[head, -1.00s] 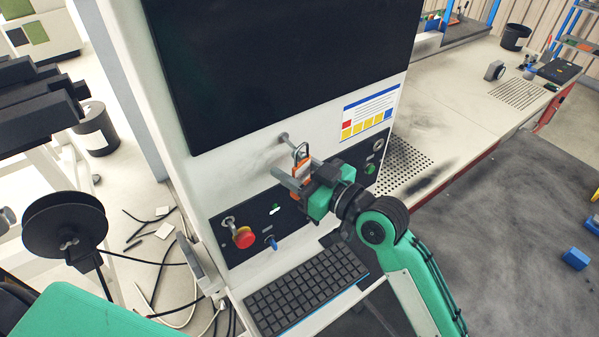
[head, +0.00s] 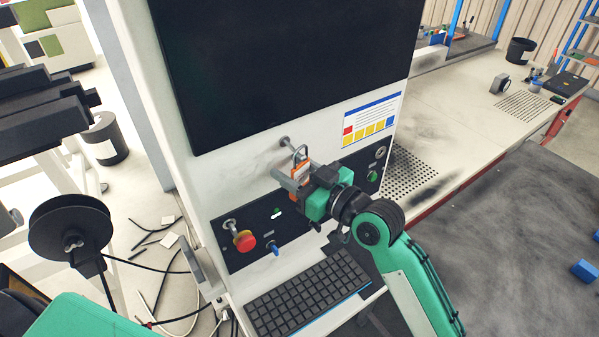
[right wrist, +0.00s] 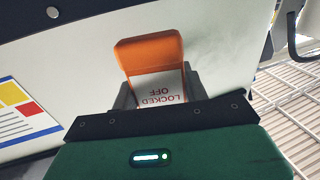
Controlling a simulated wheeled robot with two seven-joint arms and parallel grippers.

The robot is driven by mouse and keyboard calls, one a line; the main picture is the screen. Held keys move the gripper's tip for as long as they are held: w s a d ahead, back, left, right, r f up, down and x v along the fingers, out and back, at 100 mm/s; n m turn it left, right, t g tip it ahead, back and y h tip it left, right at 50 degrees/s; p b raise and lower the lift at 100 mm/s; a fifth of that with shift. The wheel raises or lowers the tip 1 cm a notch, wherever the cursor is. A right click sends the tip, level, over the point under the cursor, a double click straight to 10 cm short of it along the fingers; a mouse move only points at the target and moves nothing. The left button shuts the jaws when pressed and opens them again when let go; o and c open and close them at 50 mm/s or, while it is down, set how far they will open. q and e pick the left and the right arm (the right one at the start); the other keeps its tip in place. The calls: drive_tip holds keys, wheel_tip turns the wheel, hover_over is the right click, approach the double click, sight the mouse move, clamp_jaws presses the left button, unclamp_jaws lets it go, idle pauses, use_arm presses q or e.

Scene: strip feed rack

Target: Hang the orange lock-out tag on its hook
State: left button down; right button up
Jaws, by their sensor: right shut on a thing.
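The orange lock-out tag (head: 301,171) is in my right gripper (head: 297,176), in front of the machine's white face. A metal loop stands up from its top. In the right wrist view the tag (right wrist: 150,52) shows an orange end and a white label reading "LOCKED OFF" upside down, between the fingers (right wrist: 155,95). The hook (head: 286,141) is a short metal peg on the white face, just above and left of the loop. The loop looks close to the peg but I cannot tell if they touch. My left gripper is out of view.
Below are a control panel with a red stop button (head: 244,240), a blue switch (head: 274,248) and a green button (head: 373,176), then a keyboard (head: 310,293). A dark screen (head: 290,70) is above. A coloured notice (head: 370,121) is at right.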

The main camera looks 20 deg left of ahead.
drive_tip(key=shift+a+f, duration=0.15)
drive_tip(key=shift+f, duration=0.1)
drive_tip(key=o, duration=1)
drive_tip(key=shift+o, duration=0.2)
drive_tip(key=shift+s+r, duration=0.1)
